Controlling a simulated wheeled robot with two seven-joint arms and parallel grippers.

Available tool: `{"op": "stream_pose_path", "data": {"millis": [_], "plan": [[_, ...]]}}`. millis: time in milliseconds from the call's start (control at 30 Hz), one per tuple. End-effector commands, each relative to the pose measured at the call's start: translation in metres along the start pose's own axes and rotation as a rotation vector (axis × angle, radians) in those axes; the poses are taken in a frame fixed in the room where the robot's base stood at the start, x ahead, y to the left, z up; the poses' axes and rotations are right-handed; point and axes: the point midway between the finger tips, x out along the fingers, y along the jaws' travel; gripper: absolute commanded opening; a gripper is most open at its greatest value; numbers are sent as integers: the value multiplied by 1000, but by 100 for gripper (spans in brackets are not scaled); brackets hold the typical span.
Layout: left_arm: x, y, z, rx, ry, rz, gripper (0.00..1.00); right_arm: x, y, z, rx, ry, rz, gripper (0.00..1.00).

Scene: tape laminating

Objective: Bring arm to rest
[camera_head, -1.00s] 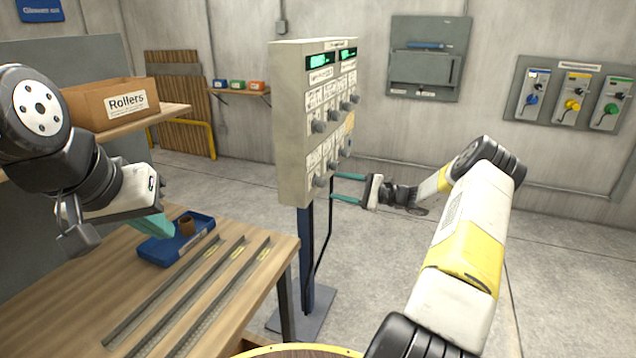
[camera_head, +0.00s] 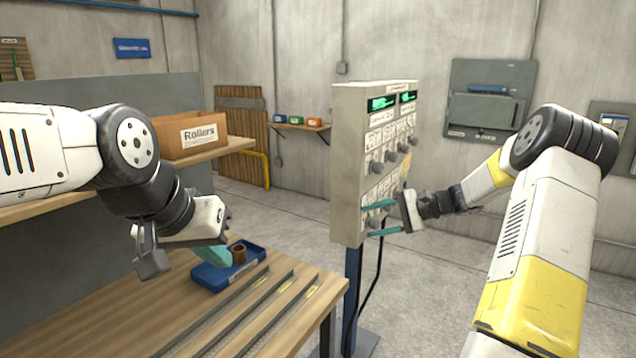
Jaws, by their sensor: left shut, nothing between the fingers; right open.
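My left gripper (camera_head: 212,256) hangs over the wooden workbench, beside the left side of a blue tray. Its teal fingers are shut with nothing seen between them. My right gripper (camera_head: 380,219) is open in front of the control panel (camera_head: 348,150), near its lower knobs. Its two teal fingers are spread apart, one above the other, and no object shows between them. Whether a finger touches the panel or a knob, I cannot tell.
The blue tray (camera_head: 232,277) with a brown roll (camera_head: 238,254) sits on the workbench (camera_head: 150,320) near metal rails (camera_head: 270,315). A cardboard box labelled Rollers (camera_head: 190,136) stands on a shelf above. Open floor lies behind the panel.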

Motion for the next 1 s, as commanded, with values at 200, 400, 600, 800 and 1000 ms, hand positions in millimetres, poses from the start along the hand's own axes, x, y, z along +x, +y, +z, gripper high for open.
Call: {"op": "stream_pose_path", "data": {"millis": [200, 400, 600, 800, 1000], "plan": [[0, 0, 0, 0, 0, 0, 0, 2, -2, 97, -225, 69, 290, 56], [0, 0, 0, 0, 0, 0, 0, -16, 10, 173, -437, 158, 496, 56], [0, 0, 0, 0, 0, 0, 0, -45, 31, 238, -652, 260, 650, 56], [0, 0, 0, 0, 0, 0, 0, -77, 60, 290, -871, 367, 747, 56], [0, 0, 0, 0, 0, 0, 0, -101, 88, 319, -1048, 454, 788, 56]]}}
